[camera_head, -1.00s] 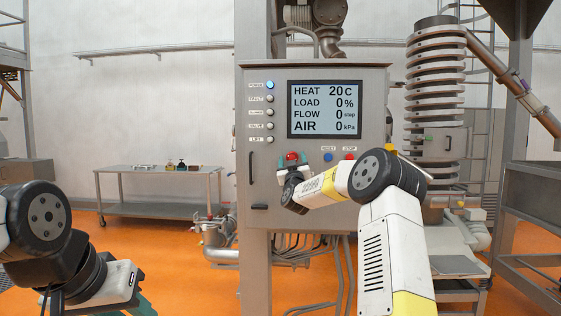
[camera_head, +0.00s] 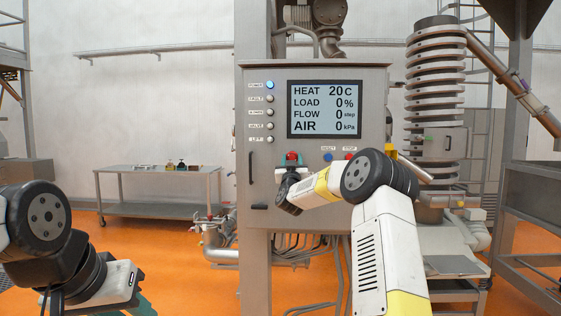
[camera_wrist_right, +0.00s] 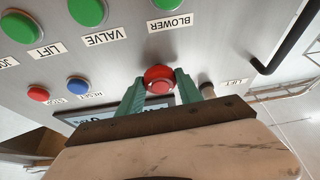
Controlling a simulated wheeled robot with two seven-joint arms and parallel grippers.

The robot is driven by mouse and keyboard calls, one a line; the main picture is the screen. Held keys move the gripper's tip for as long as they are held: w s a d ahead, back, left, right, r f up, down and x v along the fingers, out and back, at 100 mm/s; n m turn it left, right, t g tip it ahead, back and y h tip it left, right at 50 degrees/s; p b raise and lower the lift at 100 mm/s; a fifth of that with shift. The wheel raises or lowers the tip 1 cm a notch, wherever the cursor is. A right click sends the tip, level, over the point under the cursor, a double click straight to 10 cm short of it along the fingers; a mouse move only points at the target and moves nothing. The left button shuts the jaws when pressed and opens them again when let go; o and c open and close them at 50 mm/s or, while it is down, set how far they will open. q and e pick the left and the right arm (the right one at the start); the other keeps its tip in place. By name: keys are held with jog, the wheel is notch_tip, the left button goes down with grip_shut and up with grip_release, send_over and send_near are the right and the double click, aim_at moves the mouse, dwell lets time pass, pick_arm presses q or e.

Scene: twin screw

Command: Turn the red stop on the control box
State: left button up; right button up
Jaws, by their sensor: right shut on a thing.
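The red stop (camera_head: 291,157) is a round mushroom knob on the front of the grey control box (camera_head: 376,100), below the display. It also shows in the right wrist view (camera_wrist_right: 158,76). My right gripper (camera_wrist_right: 160,84) has its green fingers on either side of the knob and is shut on it. In the head view my right gripper (camera_head: 287,172) is at the knob, its fingers mostly hidden. My left gripper (camera_head: 143,304) is low at the left, mostly cut off by the frame, with only a bit of green showing.
A smaller red button (camera_wrist_right: 38,94) labelled STOP and a blue button (camera_wrist_right: 78,84) sit beside the knob. Several green buttons (camera_wrist_right: 88,11) are on the same panel. A black handle (camera_head: 251,167) is on the box's left side. A grey cart (camera_head: 158,170) stands behind at left.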

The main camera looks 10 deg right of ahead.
jog(key=m+g+h, duration=0.1)
jog(key=m+h, duration=0.1)
jog(key=m, duration=0.2)
jog(key=m+h, duration=0.1)
jog(key=m, duration=0.3)
jog(key=shift+a+g+h, duration=0.15)
jog(key=shift+g+h, duration=0.25)
jog(key=shift+m, duration=0.5)
jog(key=shift+r, duration=0.1)
jog(key=o, duration=1.4)
jog(key=shift+v, duration=3.9)
